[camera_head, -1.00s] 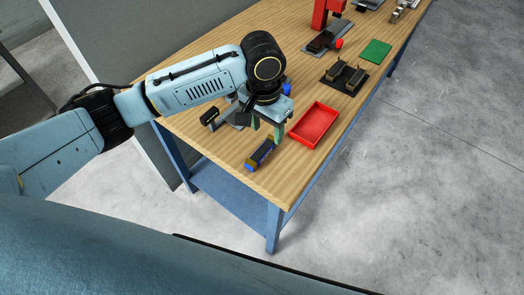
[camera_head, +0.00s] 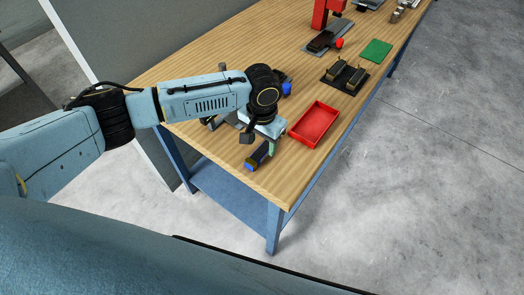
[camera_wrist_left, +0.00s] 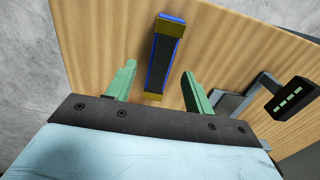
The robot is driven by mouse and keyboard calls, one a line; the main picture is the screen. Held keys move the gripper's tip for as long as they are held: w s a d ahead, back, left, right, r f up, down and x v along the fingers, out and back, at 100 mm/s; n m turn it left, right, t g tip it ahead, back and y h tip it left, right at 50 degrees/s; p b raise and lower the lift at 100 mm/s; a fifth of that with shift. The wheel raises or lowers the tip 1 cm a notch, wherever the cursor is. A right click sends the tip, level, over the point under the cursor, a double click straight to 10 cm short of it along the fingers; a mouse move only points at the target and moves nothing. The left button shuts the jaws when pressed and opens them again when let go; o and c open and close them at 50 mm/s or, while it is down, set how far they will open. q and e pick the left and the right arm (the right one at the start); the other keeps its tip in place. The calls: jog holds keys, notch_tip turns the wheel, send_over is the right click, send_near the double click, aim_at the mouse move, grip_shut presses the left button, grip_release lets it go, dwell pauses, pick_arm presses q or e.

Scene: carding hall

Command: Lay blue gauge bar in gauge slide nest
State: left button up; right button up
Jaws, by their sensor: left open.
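The blue gauge bar (camera_head: 257,158) lies on the wooden bench near its front edge, partly hidden by my left gripper (camera_head: 262,142). In the left wrist view the bar (camera_wrist_left: 162,52) is dark with blue edges and gold ends. My left gripper (camera_wrist_left: 158,73) is open there. Its green fingers are on either side of the bar's near end, with gaps on both sides. A grey and black fixture (camera_wrist_left: 228,104) stands right of the fingers; it may be the gauge slide. My arm hides most of it in the head view, and I cannot make out its nest.
An empty red tray (camera_head: 315,123) sits close right of the gripper. Beyond it are a dark fixture with two upright blocks (camera_head: 344,77), a green pad (camera_head: 376,51) and a red press (camera_head: 322,14). A blue knob (camera_head: 287,88) shows beside my wrist.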

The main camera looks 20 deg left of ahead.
aim_at(262, 152)
pick_arm(q)
jog(key=shift+f, duration=1.35)
grip_shut()
jog(key=shift+r, duration=0.1)
